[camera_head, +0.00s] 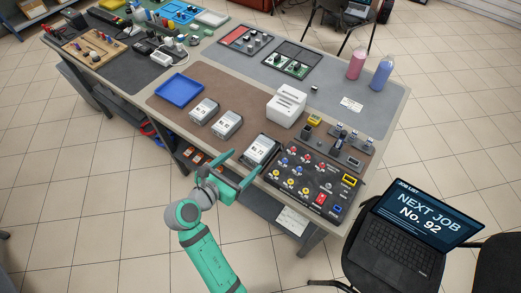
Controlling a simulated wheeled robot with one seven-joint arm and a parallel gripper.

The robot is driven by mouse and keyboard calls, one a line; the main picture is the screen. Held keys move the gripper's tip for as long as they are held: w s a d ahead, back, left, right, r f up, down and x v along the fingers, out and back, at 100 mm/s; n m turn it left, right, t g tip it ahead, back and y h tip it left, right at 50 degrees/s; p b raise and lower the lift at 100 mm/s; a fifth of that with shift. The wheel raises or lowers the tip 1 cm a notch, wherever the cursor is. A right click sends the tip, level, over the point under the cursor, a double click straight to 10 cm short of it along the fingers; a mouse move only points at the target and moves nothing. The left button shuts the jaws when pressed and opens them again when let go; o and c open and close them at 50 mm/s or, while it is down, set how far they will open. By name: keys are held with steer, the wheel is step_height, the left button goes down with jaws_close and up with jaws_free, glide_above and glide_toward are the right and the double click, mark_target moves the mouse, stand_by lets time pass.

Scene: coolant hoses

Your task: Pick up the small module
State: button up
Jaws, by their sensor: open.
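Several box-like modules with pale labelled tops lie on the brown mat: one at the left (204,110), one in the middle (228,124), and a dark-sided one (261,149) near the table's front edge. They look similar in size, and their labels are too small to read surely. I cannot tell which is the small module. My teal gripper (244,163) is open and empty at the table's front edge, close to the dark-sided module. Its fingers point towards that module. Whether they touch it is unclear.
A black panel with coloured connectors (313,185) lies right of the dark-sided module. A white slotted block (286,105) stands behind it, and a blue tray (179,90) lies left. A laptop (411,228) showing "No. 92" sits on a chair. Brown mat is free between the modules.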

mark_target(260, 147)
steer(key=shift+w+d, duration=0.2)
steer(key=shift+x, duration=5.2)
steer(key=shift+d+r, duration=0.15)
steer(key=shift+r, duration=0.05)
steer(key=c, duration=1.5)
